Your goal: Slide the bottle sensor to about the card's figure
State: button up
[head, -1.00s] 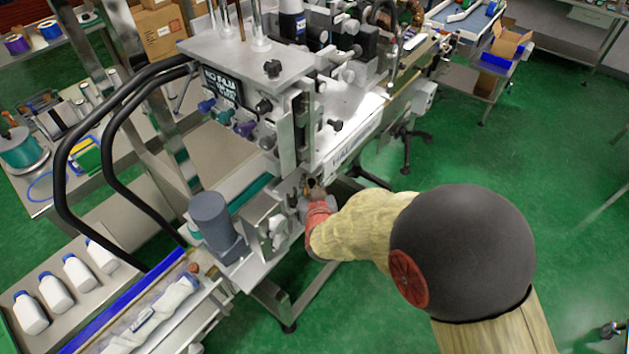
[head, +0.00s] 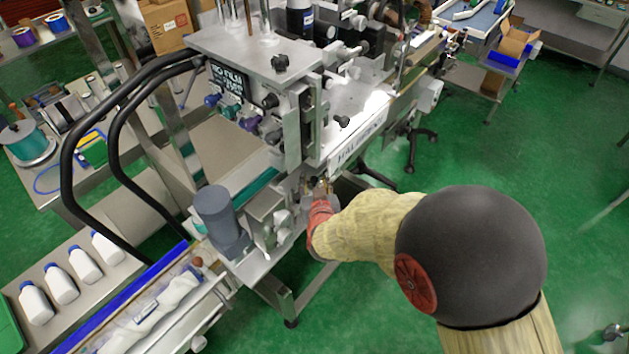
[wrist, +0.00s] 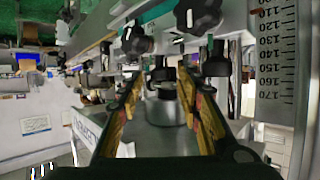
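My gripper (wrist: 160,84) is open in the wrist view, its two yellow-padded fingers apart. Between and beyond them is a small black knob (wrist: 162,74) above a grey cylinder; no contact is visible. I cannot tell for sure which part is the bottle sensor. A vertical scale (wrist: 276,60) with marks from about 110 to 170 stands at the right. In the head view my gripper (head: 321,187) is at the machine's front side, its fingertips partly hidden.
Black star knobs (wrist: 198,14) hang close above the fingers in the wrist view. A grey motor (head: 220,220) and a conveyor (head: 150,305) lie left of my gripper in the head view. White bottles (head: 62,283) stand farther left.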

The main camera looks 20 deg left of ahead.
jog(key=v, duration=1.1)
jog(key=shift+s+d, duration=0.15)
jog(key=shift+s, duration=0.1)
jog(key=shift+r, duration=0.15)
jog(key=d+r+m+g, duration=0.1)
jog(key=d+r+g, duration=0.2)
jog(key=d+r, duration=0.85)
jog(key=s+d+r+m+g+h, duration=0.1)
jog(key=s+d+g+h, duration=0.1)
jog(key=s+d, duration=0.6)
jog(key=s+d+r+m+g+h, duration=0.1)
jog(key=s+d+m+h, duration=0.1)
jog(key=s+d, duration=0.7)
jog(key=d+h+b, duration=0.1)
jog(key=d, duration=0.3)
jog(key=shift+r+g, duration=0.4)
